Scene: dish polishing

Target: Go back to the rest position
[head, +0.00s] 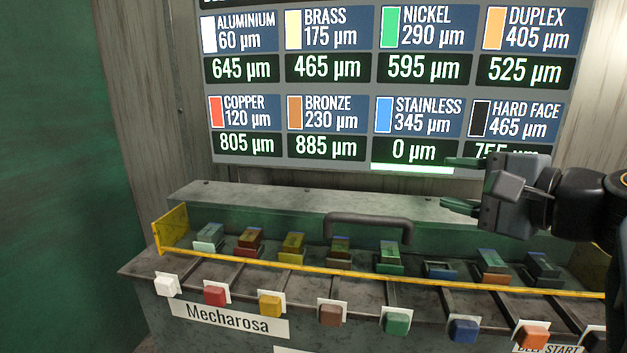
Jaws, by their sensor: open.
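My gripper (455,184) is at the right of the head view, at the end of my dark arm. Its two green-tipped fingers point left and stand apart, with nothing between them. It hangs in front of the lower right part of the display board (290,85) and above the machine's back ledge. It covers part of the hard face reading. The gripper appears clear of the machine.
The grey machine (400,283) has a row of slots with several coloured blocks, a yellow rail (345,272) and a dark handle (368,222). Coloured buttons line its front, including a red one (215,296) and a blue one (463,331). Stainless reads 0 µm.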

